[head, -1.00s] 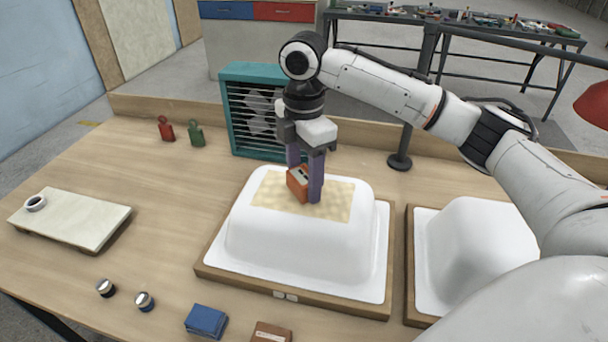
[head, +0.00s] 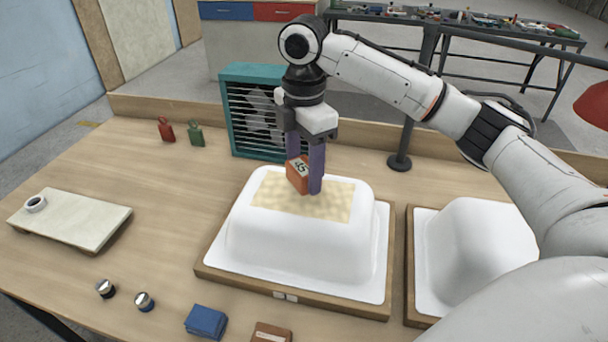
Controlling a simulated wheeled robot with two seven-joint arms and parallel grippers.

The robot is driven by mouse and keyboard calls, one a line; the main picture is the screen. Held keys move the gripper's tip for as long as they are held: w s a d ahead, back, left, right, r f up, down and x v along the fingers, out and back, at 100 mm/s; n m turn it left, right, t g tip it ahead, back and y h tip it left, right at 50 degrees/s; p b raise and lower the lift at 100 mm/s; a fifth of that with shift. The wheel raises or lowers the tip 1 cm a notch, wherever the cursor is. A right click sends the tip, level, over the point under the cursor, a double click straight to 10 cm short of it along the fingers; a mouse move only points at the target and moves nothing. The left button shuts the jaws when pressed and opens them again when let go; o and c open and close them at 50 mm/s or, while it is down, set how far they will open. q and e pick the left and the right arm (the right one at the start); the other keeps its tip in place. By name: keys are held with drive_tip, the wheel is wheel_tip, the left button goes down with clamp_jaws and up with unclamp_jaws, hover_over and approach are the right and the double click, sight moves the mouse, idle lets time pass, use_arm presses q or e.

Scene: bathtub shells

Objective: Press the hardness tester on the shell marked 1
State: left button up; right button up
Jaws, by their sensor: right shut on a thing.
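My right gripper (head: 305,174) is shut on the orange hardness tester (head: 296,178), just over the middle of a white upturned bathtub shell (head: 290,245). The tester's face reads what looks like 45. Its lower end seems slightly above the tan speckled patch (head: 272,192) on the shell's top, though the exact gap is hard to judge. The shell sits on a wooden base with small pale tags (head: 286,296) at its front; I cannot read a number on them. A second white shell (head: 470,245) stands at the right, partly behind my right arm. My left gripper is not in view.
A teal fan box (head: 240,110) stands behind the shell, near a black post (head: 400,160). Red (head: 166,130) and green (head: 196,134) bottles are at the back left.

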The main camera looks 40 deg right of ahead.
sight(304, 166)
drive_tip(key=shift+r, duration=2.25)
